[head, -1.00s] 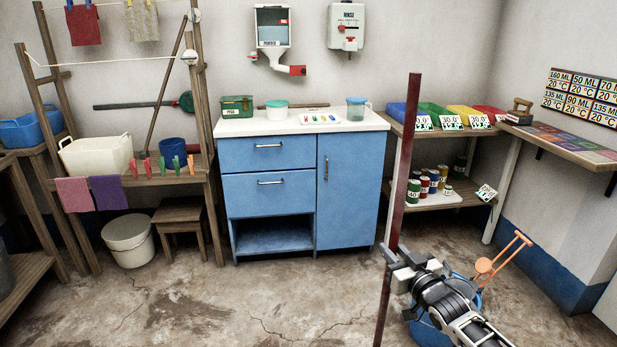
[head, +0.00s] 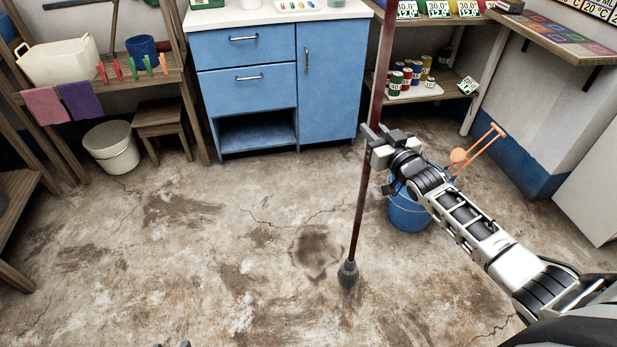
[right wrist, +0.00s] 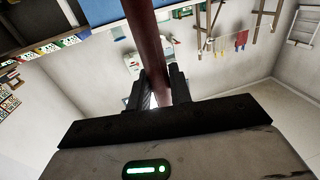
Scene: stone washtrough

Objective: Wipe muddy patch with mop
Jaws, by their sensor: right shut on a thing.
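The mop (head: 361,205) has a long dark red handle and a small grey head (head: 348,273) at its lower end. My right gripper (head: 376,146) is shut around the upper handle and holds the mop nearly upright, slightly tilted. The handle also shows between the jaws in the right wrist view (right wrist: 147,35). The muddy patch (head: 315,247) is a round brown stain on the floor. The mop head is just right of it and nearer to me, beside the patch; I cannot tell whether it touches the floor. Small dark tips at the bottom edge may be my left gripper.
A blue bucket (head: 408,212) stands under my right forearm, with an orange-handled thing (head: 478,150) by it. A blue cabinet (head: 270,80) stands behind. A white bucket (head: 112,150) and a wooden stool (head: 160,120) are at left. The central floor is open but stained and cracked.

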